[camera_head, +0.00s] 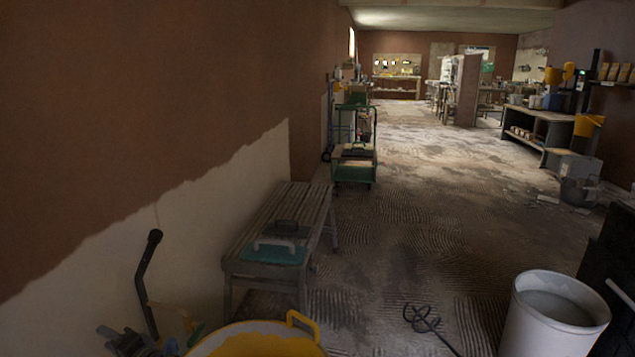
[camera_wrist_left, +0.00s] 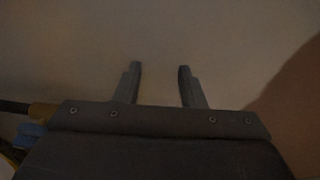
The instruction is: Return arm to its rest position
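My left gripper (camera_wrist_left: 160,72) is open in the left wrist view. Its two grey fingers stand apart with nothing between them, facing a plain pale wall (camera_wrist_left: 155,35) with a brown patch (camera_wrist_left: 300,105) at the right. In the head view I cannot clearly make out this gripper among the dark shapes in the bottom left corner. My right gripper is not in view.
A bucket with a yellow rim (camera_head: 262,345) and a black handle (camera_head: 148,270) are at the lower left. A slatted bench (camera_head: 292,212) stands along the wall. The middle floor is clear.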

